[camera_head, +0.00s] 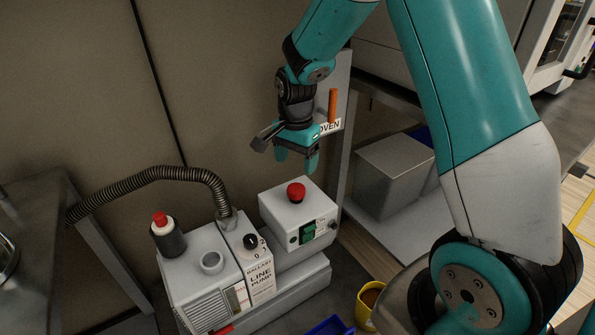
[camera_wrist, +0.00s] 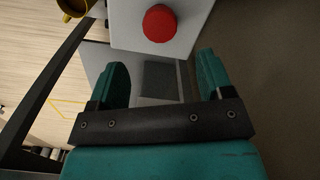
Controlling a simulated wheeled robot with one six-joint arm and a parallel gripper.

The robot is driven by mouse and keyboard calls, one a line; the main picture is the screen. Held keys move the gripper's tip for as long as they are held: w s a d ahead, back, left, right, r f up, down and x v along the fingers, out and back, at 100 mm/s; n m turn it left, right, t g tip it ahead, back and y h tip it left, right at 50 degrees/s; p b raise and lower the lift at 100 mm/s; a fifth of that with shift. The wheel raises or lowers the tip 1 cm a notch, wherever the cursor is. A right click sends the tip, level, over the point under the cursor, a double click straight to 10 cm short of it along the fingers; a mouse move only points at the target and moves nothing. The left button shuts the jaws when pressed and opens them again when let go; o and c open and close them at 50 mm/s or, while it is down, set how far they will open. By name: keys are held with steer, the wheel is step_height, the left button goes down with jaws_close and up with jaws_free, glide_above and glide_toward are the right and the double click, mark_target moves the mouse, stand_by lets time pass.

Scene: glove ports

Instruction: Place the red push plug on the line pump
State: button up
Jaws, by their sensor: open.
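The line pump (camera_head: 200,283) is a pale grey machine with a "LINE PUMP" label, standing at lower centre in the head view. A red round plug (camera_head: 296,192) sits upright on a pale switch box (camera_head: 290,215) at the pump's right end. In the wrist view the red plug (camera_wrist: 161,23) lies beyond the fingertips. My gripper (camera_head: 297,160) is open and empty, pointing down above the switch box, apart from the plug. I cannot tell which red piece is the push plug.
A ribbed hose (camera_head: 140,179) arches from the pump to the left. An upright panel with an "OVEN" label (camera_head: 331,127) and orange handle is close behind my gripper. A yellow mug (camera_head: 366,307) and blue tray (camera_head: 331,326) are in front. A grey box (camera_head: 392,170) stands right.

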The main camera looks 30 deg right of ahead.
steer(key=s+a+r+n+y, duration=0.2)
steer(key=s+a+r+n, duration=0.8)
steer(key=a+r, duration=0.15)
steer(key=s+a+r+n+y, duration=0.1)
steer(key=s+a+r+n, duration=0.1)
steer(key=s+n, duration=0.3)
steer(key=s+a+r+n+y, duration=0.1)
steer(key=s+n, duration=0.4)
steer(key=s, duration=0.5)
steer(key=a+r, duration=0.1)
steer(key=a, duration=0.1)
steer(key=shift+a+r+n+p, duration=0.2)
steer(key=shift+a+n+p, duration=0.1)
steer(key=shift+n, duration=0.1)
